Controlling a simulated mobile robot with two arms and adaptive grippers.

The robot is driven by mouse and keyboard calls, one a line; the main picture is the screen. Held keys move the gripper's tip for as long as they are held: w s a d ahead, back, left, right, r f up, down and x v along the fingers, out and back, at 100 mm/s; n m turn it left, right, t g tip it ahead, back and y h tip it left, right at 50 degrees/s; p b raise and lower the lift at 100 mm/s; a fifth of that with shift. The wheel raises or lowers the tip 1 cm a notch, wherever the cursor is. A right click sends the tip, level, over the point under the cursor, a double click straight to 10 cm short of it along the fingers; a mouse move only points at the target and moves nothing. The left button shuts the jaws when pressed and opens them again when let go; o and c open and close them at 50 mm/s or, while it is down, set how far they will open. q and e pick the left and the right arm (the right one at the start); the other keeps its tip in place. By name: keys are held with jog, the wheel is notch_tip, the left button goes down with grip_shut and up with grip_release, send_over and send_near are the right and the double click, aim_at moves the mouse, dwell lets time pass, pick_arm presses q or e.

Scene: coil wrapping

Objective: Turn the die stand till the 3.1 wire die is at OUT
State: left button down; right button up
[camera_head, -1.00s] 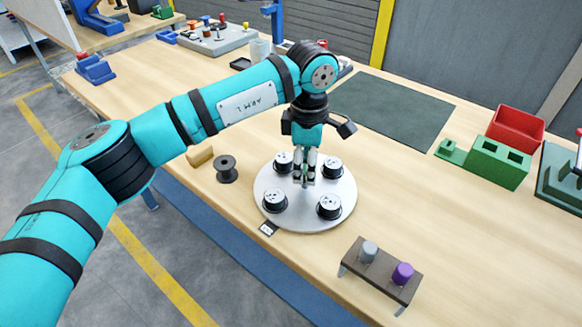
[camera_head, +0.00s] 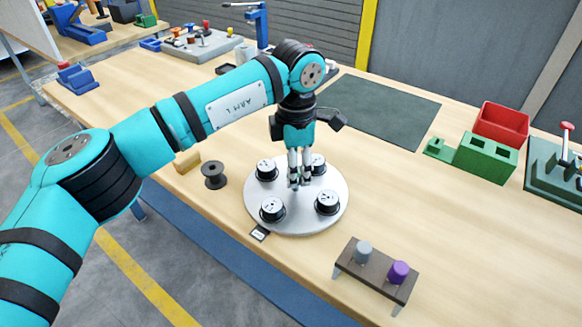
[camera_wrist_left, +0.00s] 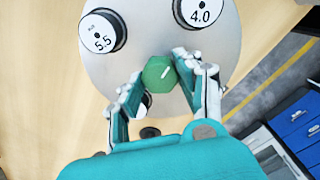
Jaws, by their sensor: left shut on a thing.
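The die stand (camera_head: 300,223) is a round pale grey plate on the table, with several white-topped black dies around it. In the left wrist view, one die reads 5.5 (camera_wrist_left: 99,37) and another 4.0 (camera_wrist_left: 200,9). Another die is mostly hidden behind my gripper there. I cannot read 3.1 on any die; the labels in the head view are too small. My left gripper (camera_head: 300,184) points down at the plate's middle, shut on a green knob (camera_wrist_left: 159,74) with a white mark. A small dark tag (camera_head: 260,233) lies at the plate's front left; its writing is unreadable. My right gripper is out of view.
A dark empty spool (camera_head: 213,175) and a yellowish block (camera_head: 187,161) stand left of the plate. A small brown rack (camera_head: 352,271) with grey and purple pieces stands front right. A red bin (camera_head: 502,122) and green blocks stand farther right. A dark mat (camera_head: 385,115) lies behind.

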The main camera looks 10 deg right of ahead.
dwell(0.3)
pick_arm(q)
jog(key=c, duration=0.9)
grip_release()
jog(key=shift+o, duration=0.2)
notch_tip(320, 180, up, 12)
